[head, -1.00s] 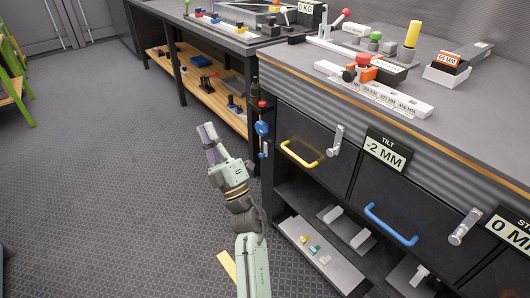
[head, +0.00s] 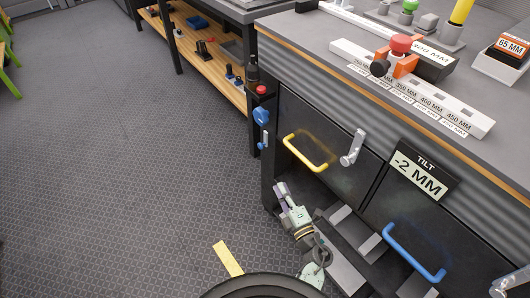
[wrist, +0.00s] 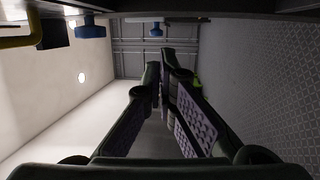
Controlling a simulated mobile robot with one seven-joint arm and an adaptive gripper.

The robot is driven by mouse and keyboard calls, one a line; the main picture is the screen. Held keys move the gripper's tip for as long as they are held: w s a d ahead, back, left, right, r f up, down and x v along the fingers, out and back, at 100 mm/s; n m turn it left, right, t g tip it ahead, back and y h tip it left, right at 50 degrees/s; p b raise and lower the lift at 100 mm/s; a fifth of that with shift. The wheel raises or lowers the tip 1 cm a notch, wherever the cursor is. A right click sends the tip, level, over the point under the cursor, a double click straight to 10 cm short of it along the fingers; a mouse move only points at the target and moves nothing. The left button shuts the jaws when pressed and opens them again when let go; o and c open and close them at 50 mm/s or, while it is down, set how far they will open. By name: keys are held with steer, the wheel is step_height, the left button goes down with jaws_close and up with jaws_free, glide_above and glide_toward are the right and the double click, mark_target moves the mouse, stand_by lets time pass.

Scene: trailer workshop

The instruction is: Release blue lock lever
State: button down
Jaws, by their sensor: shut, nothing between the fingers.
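My gripper (head: 281,189) is shut and empty, low beside the bench front, below the yellow drawer handle in the head view. Its fingers also show in the wrist view (wrist: 160,90). A silver lever (head: 352,147) sits right of the yellow handle. Another silver lever (head: 508,285) is at the lower right, past the blue drawer handle (head: 413,254); it is partly cut off. Blue parts (head: 261,116) are on the bench's left end post. I cannot tell which part is the blue lock lever. Two blue parts show at the top of the wrist view (wrist: 90,28).
The yellow handle (head: 305,154) and a "TILT -2 MM" sign (head: 419,174) are on the bench front. An open lower shelf holds grey blocks (head: 340,215). A wooden-shelved bench stands behind. The floor at left (head: 110,170) is clear, with a yellow strip (head: 228,259).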

steer(key=b+x, duration=0.2)
steer(key=x, duration=1.2)
steer(key=shift+b, duration=0.35)
steer(key=shift+w+b, duration=0.2)
steer(key=shift+b, duration=0.1)
steer(key=shift+s+a, duration=0.1)
